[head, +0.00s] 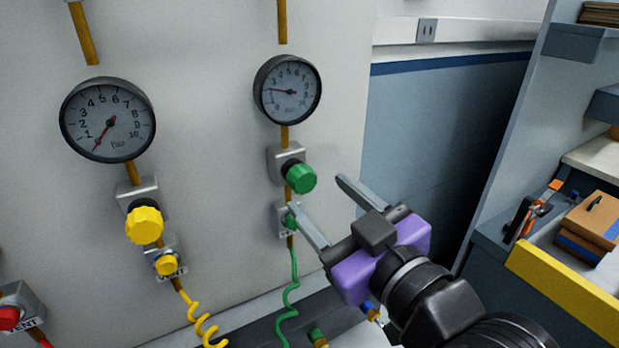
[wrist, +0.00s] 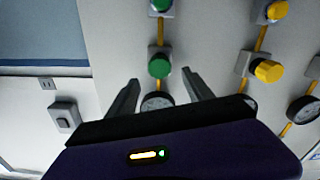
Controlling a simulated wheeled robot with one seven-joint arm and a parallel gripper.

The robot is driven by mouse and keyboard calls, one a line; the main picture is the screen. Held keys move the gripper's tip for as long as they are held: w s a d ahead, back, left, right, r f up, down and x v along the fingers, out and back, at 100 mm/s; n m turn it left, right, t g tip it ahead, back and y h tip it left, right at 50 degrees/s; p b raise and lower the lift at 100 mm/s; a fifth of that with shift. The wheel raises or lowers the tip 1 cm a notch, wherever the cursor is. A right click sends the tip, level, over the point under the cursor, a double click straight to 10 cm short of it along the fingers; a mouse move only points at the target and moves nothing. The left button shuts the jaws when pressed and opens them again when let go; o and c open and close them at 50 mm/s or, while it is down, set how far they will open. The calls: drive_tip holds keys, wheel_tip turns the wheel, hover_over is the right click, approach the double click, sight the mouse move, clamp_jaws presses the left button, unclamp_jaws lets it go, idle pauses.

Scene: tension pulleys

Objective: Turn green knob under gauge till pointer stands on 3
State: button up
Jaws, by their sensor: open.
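The green knob (head: 300,178) sits on a grey valve block below the right gauge (head: 287,89). That gauge's red pointer points left, just below the 3 mark, about between 2 and 3. My gripper (head: 318,194) is open and empty, in front of the panel and slightly right of and below the green knob. In the wrist view the knob (wrist: 159,66) appears between and just beyond the fingertips (wrist: 160,74); I see no contact. The gauge's lower part (wrist: 157,101) shows upside down there, mostly hidden by my gripper.
A smaller green vent knob (head: 290,220) lies just below, close to one finger. At left are another gauge (head: 108,118), a yellow knob (head: 144,224) and a yellow vent knob (head: 167,264). A coiled green hose (head: 289,290) hangs below. A yellow-fronted drawer (head: 565,290) stands right.

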sight(307, 181)
drive_tip(key=x, duration=0.6)
clamp_jaws()
drive_tip(key=shift+r+m+p, duration=0.2)
drive_tip(key=shift+m+p, duration=0.9)
drive_tip(key=shift+p, duration=0.15)
drive_tip(key=shift+f+m+p, duration=0.2)
drive_tip(key=shift+m+p, duration=0.55)
drive_tip(key=shift+m, duration=0.85)
unclamp_jaws()
